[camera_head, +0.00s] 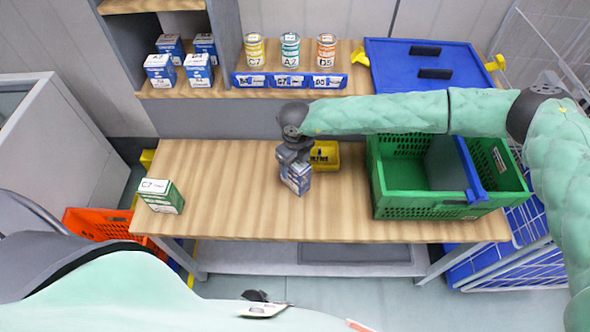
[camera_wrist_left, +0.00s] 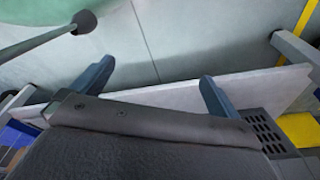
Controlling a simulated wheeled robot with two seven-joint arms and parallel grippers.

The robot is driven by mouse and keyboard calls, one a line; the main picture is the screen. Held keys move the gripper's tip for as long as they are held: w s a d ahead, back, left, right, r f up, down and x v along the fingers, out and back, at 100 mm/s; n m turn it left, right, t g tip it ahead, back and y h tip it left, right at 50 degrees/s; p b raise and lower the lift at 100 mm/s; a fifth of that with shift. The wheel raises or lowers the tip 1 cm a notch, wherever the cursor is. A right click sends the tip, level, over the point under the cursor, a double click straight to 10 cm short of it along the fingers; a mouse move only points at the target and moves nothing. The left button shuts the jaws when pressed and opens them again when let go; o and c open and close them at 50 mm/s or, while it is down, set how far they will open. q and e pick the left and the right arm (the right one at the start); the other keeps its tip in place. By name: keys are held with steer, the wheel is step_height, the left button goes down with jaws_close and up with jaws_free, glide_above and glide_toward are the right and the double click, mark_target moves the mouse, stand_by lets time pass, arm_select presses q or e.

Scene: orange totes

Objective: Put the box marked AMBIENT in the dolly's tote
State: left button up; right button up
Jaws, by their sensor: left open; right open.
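A green-and-white box (camera_head: 162,197) marked C7 stands at the table's left end. The word AMBIENT is not readable on either box. An orange tote (camera_head: 84,222) sits low, left of the table; any dolly under it is hidden. My left gripper (camera_wrist_left: 155,86) is open and empty in the left wrist view, above the floor.
A green crate (camera_head: 425,213) with a divider stands on the table's right. A yellow bin (camera_head: 325,155) is behind my right gripper. The shelf behind holds several blue boxes (camera_head: 160,71), cans (camera_head: 290,50) and a blue lidded tote (camera_head: 400,55). The table's left-middle is clear.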

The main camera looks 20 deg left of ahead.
arm_select(q)
steer(key=shift+s+a+f+p, duration=0.45)
steer(key=shift+s+f, duration=0.15)
steer(key=shift+f, duration=0.2)
steer(key=shift+s+a+f+p, duration=0.3)
steer(key=shift+s+a+f, duration=0.2)
steer(key=shift+f, duration=0.25)
arm_select(e)
steer(key=shift+f, duration=1.55)
steer(key=c, duration=1.3)
steer(key=shift+o, duration=0.3)
arm_select(q)
steer(key=shift+f, duration=0.1)
arm_select(e)
steer(key=shift+r, duration=0.15)
